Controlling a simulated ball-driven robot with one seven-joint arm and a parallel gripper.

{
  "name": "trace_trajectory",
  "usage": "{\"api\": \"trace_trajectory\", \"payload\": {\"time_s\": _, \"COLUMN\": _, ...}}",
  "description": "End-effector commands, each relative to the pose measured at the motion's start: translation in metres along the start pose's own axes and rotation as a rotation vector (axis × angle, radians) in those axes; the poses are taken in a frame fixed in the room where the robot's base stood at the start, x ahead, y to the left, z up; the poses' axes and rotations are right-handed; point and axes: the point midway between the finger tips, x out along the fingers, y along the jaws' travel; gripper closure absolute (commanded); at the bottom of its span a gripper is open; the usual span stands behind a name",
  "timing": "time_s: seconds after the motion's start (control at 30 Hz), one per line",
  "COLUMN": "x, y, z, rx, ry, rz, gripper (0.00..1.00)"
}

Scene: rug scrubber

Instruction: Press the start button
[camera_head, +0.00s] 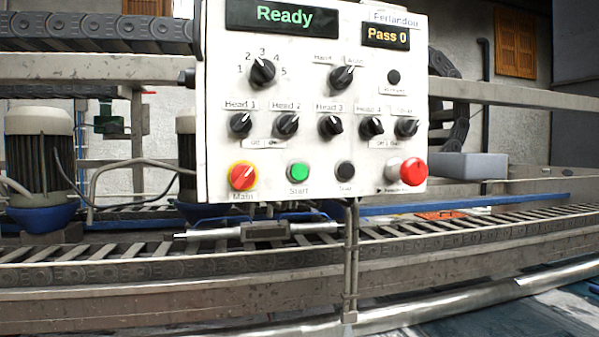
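The start button (299,171) is a round green button low on a white control panel (215,110). A label below it appears to read "Start". The main switch (243,176), red on yellow, is to its left. A dark button (345,171) is to its right. The left display (283,17) reads "Ready" in green, and the right display (387,37) reads "Pass 0" in yellow. My gripper is not in view.
A large red button (413,171) is at the panel's lower right, and several black knobs (262,71) are above. A conveyor (130,257) with metal rails runs behind and below the panel. A motor (40,160) stands at left. The space before the panel looks clear.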

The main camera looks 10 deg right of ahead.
Motion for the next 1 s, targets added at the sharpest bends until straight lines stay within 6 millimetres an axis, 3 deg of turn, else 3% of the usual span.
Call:
{"api": "trace_trajectory", "payload": {"time_s": 0.43, "x": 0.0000, "y": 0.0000, "z": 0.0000, "rx": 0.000, "ry": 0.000, "rz": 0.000, "gripper": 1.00}}
{"api": "trace_trajectory", "payload": {"time_s": 1.0, "x": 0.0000, "y": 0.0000, "z": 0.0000, "rx": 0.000, "ry": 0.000, "rz": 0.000, "gripper": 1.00}}
